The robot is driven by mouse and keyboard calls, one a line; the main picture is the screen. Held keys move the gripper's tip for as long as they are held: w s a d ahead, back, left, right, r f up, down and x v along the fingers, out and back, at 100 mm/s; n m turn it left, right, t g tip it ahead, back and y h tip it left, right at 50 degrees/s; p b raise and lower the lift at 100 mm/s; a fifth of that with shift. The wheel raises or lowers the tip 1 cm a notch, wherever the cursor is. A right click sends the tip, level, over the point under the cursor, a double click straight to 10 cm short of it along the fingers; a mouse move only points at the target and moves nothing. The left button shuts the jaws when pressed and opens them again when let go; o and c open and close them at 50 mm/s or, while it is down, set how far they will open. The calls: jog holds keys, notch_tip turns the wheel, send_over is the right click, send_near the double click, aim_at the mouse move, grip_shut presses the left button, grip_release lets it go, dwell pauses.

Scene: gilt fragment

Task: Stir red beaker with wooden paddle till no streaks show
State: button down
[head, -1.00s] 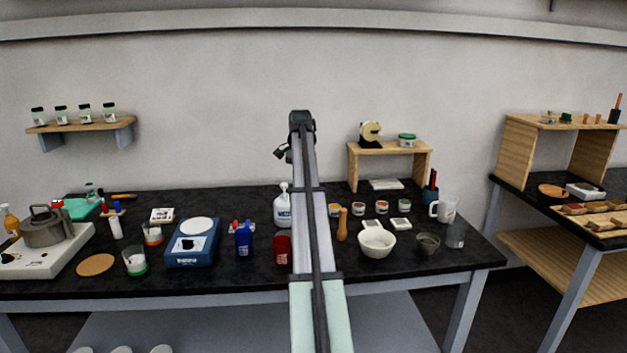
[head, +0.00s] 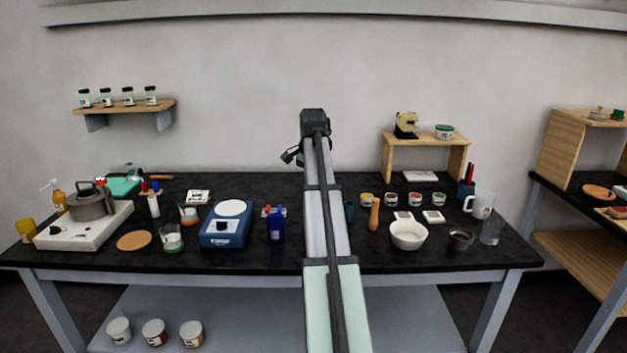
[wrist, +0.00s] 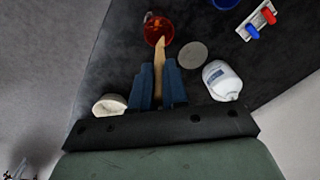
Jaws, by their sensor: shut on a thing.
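In the wrist view my gripper (wrist: 159,88) is shut on the wooden paddle (wrist: 160,55), a pale flat stick that points away from the jaws. The red beaker (wrist: 157,22) stands on the dark bench just beyond, near the top edge. The paddle's far end overlaps the near side of the beaker's mouth; I cannot tell how deep it reaches. The beaker's contents look orange-red, and streaks cannot be made out. In the head view my arm hides the beaker, and the jaws and paddle cannot be made out there.
A white bottle (wrist: 221,80) and a grey disc (wrist: 193,54) lie near the paddle's right in the wrist view. In the head view, a blue bottle (head: 276,224) and blue scale (head: 227,226) stand left of my arm; a white mortar (head: 408,236) stands right.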

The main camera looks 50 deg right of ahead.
jog(key=shift+s+a+f, duration=0.1)
jog(key=shift+f, duration=0.6)
jog(key=shift+s+a+f, duration=0.1)
jog(key=shift+f, duration=0.6)
notch_tip(320, 180, down, 8)
jog(key=shift+w+d, duration=0.3)
jog(key=shift+f, duration=0.15)
jog(key=shift+s+a, duration=0.1)
